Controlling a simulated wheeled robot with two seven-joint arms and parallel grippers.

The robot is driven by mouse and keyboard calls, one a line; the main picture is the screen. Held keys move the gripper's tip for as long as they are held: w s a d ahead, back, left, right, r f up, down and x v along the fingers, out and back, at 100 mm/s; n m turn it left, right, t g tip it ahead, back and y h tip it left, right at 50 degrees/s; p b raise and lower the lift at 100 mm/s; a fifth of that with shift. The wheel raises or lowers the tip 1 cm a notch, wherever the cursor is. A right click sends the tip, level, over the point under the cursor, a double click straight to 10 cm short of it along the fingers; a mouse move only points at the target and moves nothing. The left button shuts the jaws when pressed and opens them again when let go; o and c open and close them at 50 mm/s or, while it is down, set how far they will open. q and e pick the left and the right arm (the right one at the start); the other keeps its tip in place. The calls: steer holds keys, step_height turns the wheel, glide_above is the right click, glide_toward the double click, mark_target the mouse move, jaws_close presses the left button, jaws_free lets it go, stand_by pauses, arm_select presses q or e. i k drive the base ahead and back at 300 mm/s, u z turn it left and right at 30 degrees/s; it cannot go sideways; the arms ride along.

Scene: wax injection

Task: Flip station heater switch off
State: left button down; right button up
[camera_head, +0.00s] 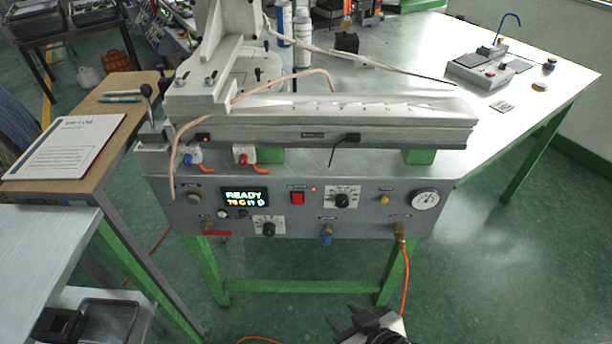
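The wax injection station's grey control panel (275,220) faces me in the middle of the view. The lit display (244,199) to the left shows READY and a temperature line that looks like 70 C. My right gripper (344,314) shows at the bottom edge, below the panel and apart from it. Its two dark fingers are spread with nothing visible between them. My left gripper is out of view.
Black knobs (342,200), a pressure gauge (425,200) and a brass fitting with an orange hose (404,275) surround the switch. A wooden side table with a paper (68,150) stands left. The floor before the panel looks open.

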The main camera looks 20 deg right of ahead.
mark_target(297, 197)
steer(key=u, duration=0.95)
steer(key=k, duration=0.9)
steer(key=z, duration=0.95)
steer(key=i, duration=1)
